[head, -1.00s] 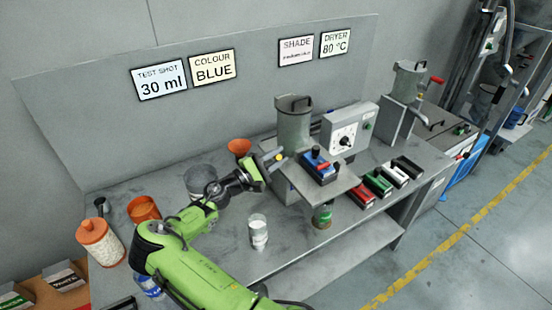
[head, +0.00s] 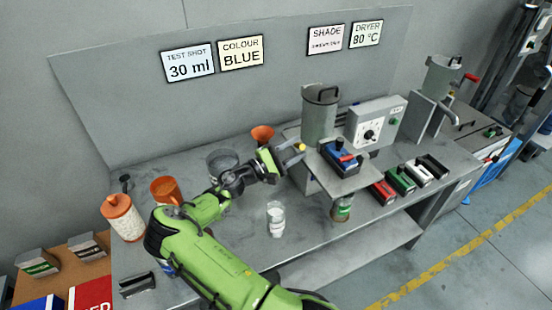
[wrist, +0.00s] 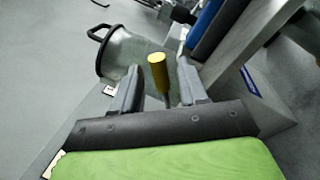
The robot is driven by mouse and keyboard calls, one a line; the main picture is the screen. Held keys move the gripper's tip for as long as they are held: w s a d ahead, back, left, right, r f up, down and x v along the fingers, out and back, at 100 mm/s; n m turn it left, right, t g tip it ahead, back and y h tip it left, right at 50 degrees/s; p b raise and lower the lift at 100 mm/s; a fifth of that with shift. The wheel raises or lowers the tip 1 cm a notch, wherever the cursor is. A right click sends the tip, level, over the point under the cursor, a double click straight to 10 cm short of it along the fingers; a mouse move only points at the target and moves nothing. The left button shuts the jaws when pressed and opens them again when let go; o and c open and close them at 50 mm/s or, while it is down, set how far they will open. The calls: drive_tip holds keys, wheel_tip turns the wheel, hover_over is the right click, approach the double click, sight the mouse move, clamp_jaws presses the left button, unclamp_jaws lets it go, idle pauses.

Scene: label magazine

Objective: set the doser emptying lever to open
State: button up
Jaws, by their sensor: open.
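The doser's emptying lever shows as a yellow knob (head: 301,147) on the left side of the doser (head: 319,115), a grey cylinder with a black handle on a metal stand. In the wrist view the yellow knob (wrist: 158,72) on its dark stem stands between the two fingers of my gripper (wrist: 162,85). Gaps show on both sides of the stem, so the jaws are open around it. In the head view my gripper (head: 287,156) reaches the doser from the left. I cannot read any lever position marking.
A blue-and-red block (head: 341,156) sits on the doser's front shelf, with a jar (head: 341,209) beneath it. A clear cup (head: 276,219) stands on the bench in front of my gripper. An orange funnel (head: 262,134) and grey bowl (head: 221,160) are behind my wrist.

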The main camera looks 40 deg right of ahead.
drive_tip(key=v, duration=1.3)
drive_tip(key=shift+a+b, duration=0.4)
drive_tip(key=shift+f, duration=0.1)
